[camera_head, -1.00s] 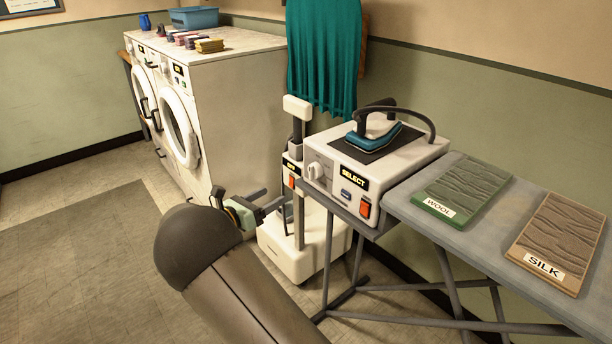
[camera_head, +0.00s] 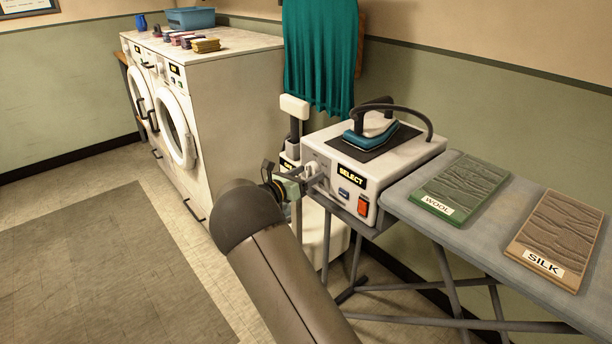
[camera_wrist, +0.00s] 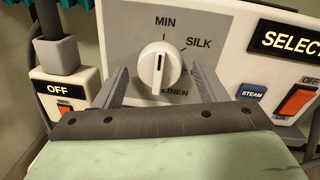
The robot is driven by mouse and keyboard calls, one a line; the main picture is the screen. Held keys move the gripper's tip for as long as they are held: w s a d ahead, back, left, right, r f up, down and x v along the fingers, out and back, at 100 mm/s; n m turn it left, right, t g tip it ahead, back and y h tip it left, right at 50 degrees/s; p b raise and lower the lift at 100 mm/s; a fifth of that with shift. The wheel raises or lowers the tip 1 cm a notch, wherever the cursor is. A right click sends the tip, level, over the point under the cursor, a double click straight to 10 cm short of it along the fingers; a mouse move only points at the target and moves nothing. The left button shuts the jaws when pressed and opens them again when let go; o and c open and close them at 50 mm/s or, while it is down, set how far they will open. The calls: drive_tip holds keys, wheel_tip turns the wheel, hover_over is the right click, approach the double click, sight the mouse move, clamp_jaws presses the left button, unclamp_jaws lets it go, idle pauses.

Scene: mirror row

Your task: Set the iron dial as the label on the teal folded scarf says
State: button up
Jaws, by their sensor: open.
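The iron dial (camera_wrist: 160,68) is a round white knob on a grey plate, its dark line near vertical, toward MIN. MIN and SILK are readable; the lower word, seemingly LINEN, is partly covered, and my right finger may hide other marks. My gripper (camera_wrist: 159,72) is open, one finger on each side of the dial; contact is not clear. In the head view my gripper (camera_head: 312,177) is at the front of the iron station (camera_head: 372,172). A green folded cloth (camera_head: 462,182), seemingly the teal scarf, lies on the board labelled WOOL. A brown folded cloth (camera_head: 560,232) is labelled SILK.
The station's display (camera_head: 351,176) reads SELECT, above a STEAM button and a red switch (camera_head: 363,206). The iron (camera_head: 372,130) rests on top. A white unit reading OFF (camera_wrist: 58,90) stands close left. Washers (camera_head: 190,110) stand at the back left.

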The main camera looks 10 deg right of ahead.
drive_tip(key=c, duration=1)
drive_tip(key=shift+f+m+b, duration=0.2)
drive_tip(key=shift+m+b, duration=0.75)
drive_tip(key=shift+m, duration=0.05)
drive_tip(key=m+b, duration=0.3)
drive_tip(key=shift+w+a+r+m+h+b, duration=0.1)
drive_tip(key=shift+m+h+b, duration=0.1)
drive_tip(key=shift+m+b, duration=0.9)
drive_tip(key=shift+w+m+h+b, duration=0.15)
drive_tip(key=shift+m+b, duration=0.55)
drive_tip(key=shift+m, duration=0.8)
drive_tip(key=shift+s, duration=0.1)
